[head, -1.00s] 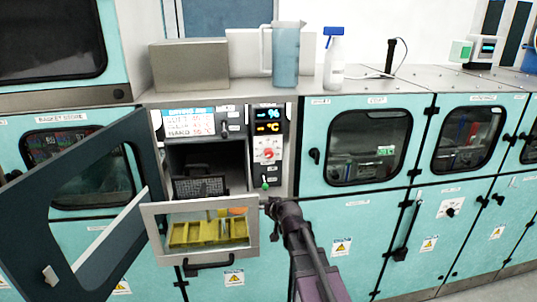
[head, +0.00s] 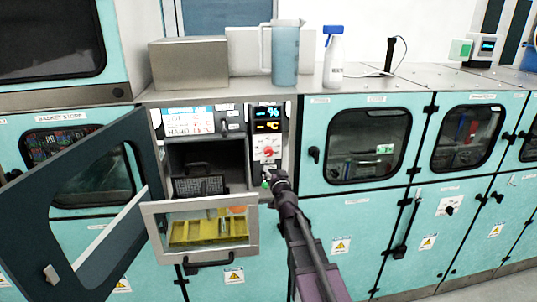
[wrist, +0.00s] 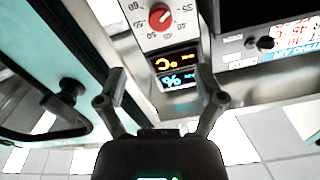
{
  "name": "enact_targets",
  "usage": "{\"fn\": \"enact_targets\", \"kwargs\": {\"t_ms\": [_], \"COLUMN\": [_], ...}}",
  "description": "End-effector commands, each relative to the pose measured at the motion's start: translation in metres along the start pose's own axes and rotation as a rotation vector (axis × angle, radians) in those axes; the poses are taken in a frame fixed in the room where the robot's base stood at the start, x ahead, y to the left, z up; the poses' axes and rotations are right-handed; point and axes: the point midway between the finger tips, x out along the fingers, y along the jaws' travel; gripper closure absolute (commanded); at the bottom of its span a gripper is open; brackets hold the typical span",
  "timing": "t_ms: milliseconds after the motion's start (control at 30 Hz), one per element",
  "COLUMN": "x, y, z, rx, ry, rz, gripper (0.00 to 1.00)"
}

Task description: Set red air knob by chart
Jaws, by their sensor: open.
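The red air knob (head: 268,151) sits on a white dial plate on the control panel, below the blue % and amber °C displays (head: 268,120). In the wrist view the red knob (wrist: 159,17) shows at the top, its dial ringed by numbers. The chart (head: 189,122), a white card with coloured rows, is left of the panel; it also shows in the wrist view (wrist: 296,42), partly cut off. My gripper (head: 272,178) is just below the knob in the head view. In the wrist view its fingers (wrist: 160,85) are apart and empty, not touching the knob.
An open dark door (head: 85,215) swings out at the left. A pulled-out drawer (head: 150,232) with yellow contents sits below the opening. A green-tipped lever (head: 265,184) is close by my gripper. A jug (head: 285,55) and spray bottle (head: 333,60) stand on top.

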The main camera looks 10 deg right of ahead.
Motion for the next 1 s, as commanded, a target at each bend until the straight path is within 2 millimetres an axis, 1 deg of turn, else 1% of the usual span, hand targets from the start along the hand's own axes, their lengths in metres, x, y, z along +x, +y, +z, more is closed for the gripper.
{"fn": "enact_targets", "kwargs": {"t_ms": [167,367,1000], "x": [0.005,0.022,0.115], "y": [0.000,-0.001,-0.001], "z": [0.000,0.000,0.001], "rx": [0.000,0.000,0.001], "ry": [-0.001,-0.001,-0.001], "rz": [-0.001,-0.001,-0.002], "gripper": [0.13,0.13,0.13]}}
